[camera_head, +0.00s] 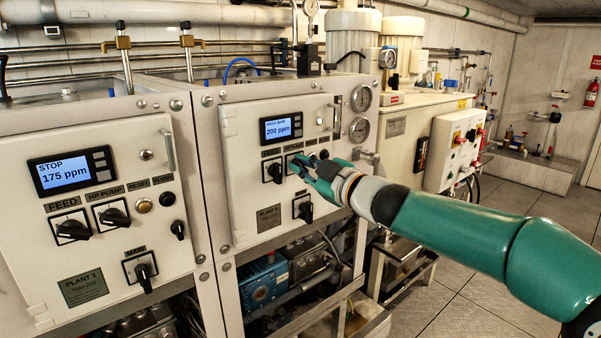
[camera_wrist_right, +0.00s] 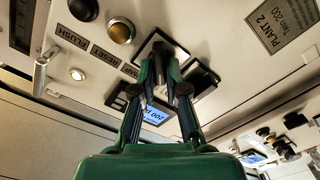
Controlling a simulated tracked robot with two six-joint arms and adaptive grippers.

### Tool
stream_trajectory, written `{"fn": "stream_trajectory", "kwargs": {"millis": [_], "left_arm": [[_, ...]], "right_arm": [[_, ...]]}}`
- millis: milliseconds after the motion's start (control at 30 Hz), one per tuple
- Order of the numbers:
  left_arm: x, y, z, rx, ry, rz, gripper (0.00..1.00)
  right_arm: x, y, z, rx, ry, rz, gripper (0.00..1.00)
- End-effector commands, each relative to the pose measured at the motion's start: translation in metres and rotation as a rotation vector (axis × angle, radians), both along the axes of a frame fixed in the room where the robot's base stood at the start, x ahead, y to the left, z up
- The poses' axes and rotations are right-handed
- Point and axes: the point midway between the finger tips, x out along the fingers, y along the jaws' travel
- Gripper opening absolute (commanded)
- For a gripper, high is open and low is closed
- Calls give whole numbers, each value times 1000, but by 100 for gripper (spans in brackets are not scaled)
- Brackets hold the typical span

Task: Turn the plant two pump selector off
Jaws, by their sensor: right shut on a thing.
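The plant two panel (camera_head: 245,130) is in the middle of the head view. Its display (camera_head: 281,127) reads "HIGH BAR 200 ppm". My right gripper (camera_head: 305,165) reaches in from the right to the middle selectors of this panel. In the wrist view, my right gripper (camera_wrist_right: 160,88) is shut on the dark pump selector knob (camera_wrist_right: 158,48), beside a partly hidden label. The fingers cover much of the knob, so I cannot tell its exact angle. The feed selector (camera_head: 273,172) is just left of the gripper. My left gripper is not in view.
The plant two main selector (camera_head: 303,208) sits just below the gripper. The plant one panel (camera_head: 100,200), with its display (camera_head: 70,174) reading "STOP 175 ppm", stands to the left. Two gauges (camera_head: 360,98) are at the panel's right edge. Open floor (camera_head: 480,290) lies at the lower right.

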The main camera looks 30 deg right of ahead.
Motion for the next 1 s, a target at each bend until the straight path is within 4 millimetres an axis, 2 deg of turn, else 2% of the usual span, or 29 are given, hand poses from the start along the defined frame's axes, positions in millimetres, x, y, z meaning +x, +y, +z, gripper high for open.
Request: {"fn": "stream_trajectory", "kwargs": {"millis": [400,1000], "left_arm": [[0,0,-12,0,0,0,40],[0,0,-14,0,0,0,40]], "right_arm": [[1,2,-4,-285,-19,1,0],[1,3,-4,-363,-24,2,0]]}}
